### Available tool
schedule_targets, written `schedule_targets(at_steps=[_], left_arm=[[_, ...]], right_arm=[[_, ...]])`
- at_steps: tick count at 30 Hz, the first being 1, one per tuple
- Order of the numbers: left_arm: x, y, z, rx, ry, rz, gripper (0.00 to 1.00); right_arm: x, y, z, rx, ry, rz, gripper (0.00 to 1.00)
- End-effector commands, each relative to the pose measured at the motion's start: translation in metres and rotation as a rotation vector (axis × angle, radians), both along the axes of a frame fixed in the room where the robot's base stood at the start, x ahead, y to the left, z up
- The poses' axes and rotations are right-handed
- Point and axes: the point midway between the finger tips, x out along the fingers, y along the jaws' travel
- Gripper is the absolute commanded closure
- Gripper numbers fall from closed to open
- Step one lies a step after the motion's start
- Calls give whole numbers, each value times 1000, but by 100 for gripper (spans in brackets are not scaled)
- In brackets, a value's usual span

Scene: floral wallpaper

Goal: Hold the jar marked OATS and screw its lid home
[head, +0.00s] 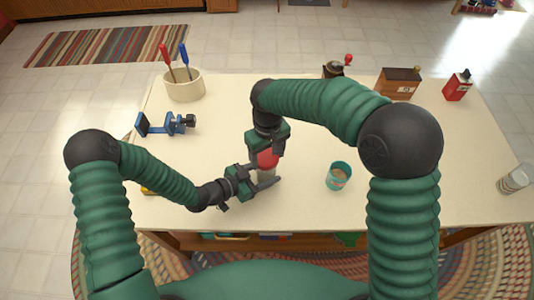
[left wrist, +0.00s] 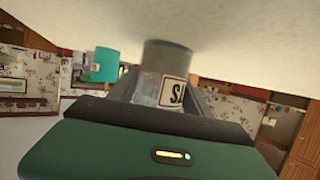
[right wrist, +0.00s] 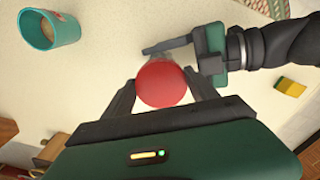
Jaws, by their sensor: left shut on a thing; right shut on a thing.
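The jar (head: 266,175) stands upright near the table's front middle. In the left wrist view the jar (left wrist: 166,62) shows inverted, with a white label (left wrist: 174,91) whose lettering is only partly visible. My left gripper (head: 266,183) is shut on the jar's side from the left. The round red lid (head: 268,159) is at the jar's top; the lid (right wrist: 161,84) also shows from above in the right wrist view. My right gripper (head: 268,151) is shut on the lid from above. The thread is hidden, so I cannot tell how tightly the lid sits.
A teal cup (head: 339,182) stands right of the jar. A blue clamp (head: 165,125) and a crock (head: 184,91) with two screwdrivers are at left. A grinder (head: 334,70), wooden box (head: 399,87) and red tin (head: 457,88) stand at the back. A yellow sponge (right wrist: 290,87) lies nearby.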

Motion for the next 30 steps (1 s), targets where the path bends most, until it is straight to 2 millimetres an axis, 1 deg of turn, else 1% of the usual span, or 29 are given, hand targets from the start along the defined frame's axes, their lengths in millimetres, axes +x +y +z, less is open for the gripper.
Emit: schedule_targets(at_steps=[30], left_arm=[[0,0,0,0,0,-1,81]], right_arm=[[-1,0,-5,0,1,0,71]])
